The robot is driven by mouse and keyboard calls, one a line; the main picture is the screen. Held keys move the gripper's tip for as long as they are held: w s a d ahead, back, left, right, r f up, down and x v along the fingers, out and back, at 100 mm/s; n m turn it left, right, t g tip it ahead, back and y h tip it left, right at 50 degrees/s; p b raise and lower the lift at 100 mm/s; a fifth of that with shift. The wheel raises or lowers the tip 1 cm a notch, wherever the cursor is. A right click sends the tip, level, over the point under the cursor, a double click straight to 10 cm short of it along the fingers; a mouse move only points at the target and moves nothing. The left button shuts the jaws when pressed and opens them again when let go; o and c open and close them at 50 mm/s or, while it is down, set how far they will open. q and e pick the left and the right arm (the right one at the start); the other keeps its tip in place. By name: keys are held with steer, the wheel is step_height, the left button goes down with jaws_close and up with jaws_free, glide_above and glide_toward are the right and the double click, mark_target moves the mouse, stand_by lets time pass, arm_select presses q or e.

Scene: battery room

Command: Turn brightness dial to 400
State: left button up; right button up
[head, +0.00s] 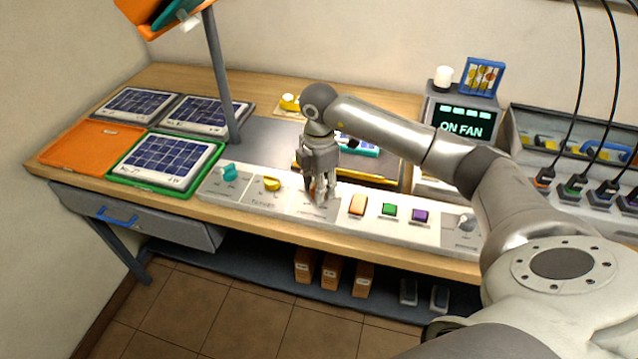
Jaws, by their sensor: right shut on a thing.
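A long light-grey control panel (295,205) runs along the front of the table, with several dials and buttons. A teal dial (229,171) is at its left end and a yellow dial (272,184) is beside it. My right gripper (319,198) points down over the section right of the yellow dial. It is shut on a dial there, which its fingers mostly hide. A pale dial (466,222) sits at the panel's right end. The panel labels are too small to read, so I cannot tell the dial's setting. My left gripper is not in view.
A green-framed solar panel (166,162) and an orange tray (85,149) are left. A display (464,122) reads "ON FAN". A grey post (222,80) stands behind.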

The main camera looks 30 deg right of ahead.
steer(key=shift+r+m, duration=0.1)
steer(key=shift+m, duration=0.3)
steer(key=o, duration=1.1)
steer(key=shift+c, duration=0.2)
step_height(320, 180, up, 12)
